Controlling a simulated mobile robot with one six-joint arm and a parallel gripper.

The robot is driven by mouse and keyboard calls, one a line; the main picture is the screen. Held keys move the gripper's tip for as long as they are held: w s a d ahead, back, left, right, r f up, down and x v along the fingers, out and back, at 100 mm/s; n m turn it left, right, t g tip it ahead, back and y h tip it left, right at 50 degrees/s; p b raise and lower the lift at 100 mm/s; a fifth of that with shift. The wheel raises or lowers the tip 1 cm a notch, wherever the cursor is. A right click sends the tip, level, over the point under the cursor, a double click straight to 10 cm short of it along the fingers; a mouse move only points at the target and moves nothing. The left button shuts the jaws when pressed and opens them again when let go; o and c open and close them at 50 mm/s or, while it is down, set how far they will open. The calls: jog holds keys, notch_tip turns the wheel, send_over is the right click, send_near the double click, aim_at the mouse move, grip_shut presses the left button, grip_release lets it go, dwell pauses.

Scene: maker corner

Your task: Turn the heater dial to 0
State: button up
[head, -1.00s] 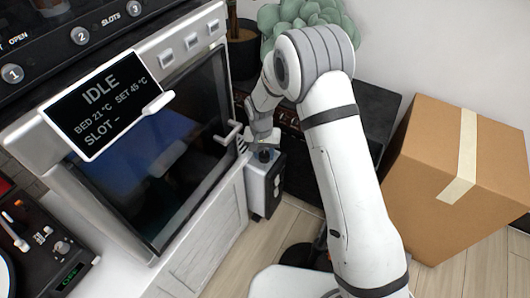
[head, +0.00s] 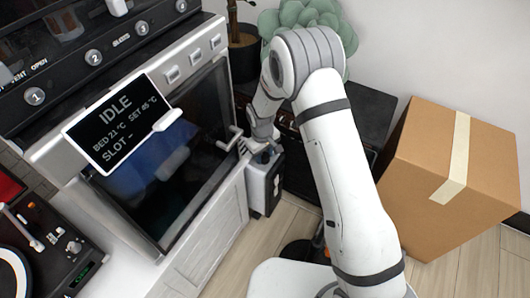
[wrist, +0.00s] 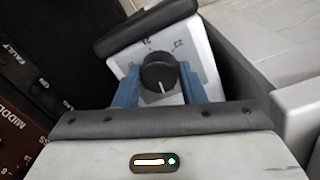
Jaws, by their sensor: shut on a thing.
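The heater (head: 262,184) is a small white and dark box on the floor, beside the front of the white cabinet. In the wrist view its white top panel (wrist: 205,62) carries a round black dial (wrist: 158,70) with printed marks around it, too small to read surely. The dial's white pointer line points toward the bottom of the wrist picture. My gripper (wrist: 158,76) has its two blue fingers on either side of the dial and is shut on it. In the head view my gripper (head: 263,148) is over the heater's top and hides most of the dial.
A machine with an IDLE display (head: 118,122) and a glass door (head: 175,160) stands close on the left. A dark case (head: 365,115) and a plant (head: 305,18) are behind. A cardboard box (head: 415,190) stands right. Wooden floor (head: 262,250) shows in front.

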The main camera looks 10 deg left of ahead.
aim_at(263, 157)
jog(key=shift+n+p, duration=0.35)
jog(key=shift+n, duration=0.65)
jog(key=shift+a, duration=0.1)
jog(key=o, duration=1)
jog(key=shift+s+r+p, duration=0.15)
jog(key=shift+r+p, duration=0.45)
jog(key=shift+r, duration=1.35)
jog(key=shift+s+r+p, duration=0.1)
jog(key=shift+r+p, duration=0.45)
jog(key=shift+r, duration=1.4)
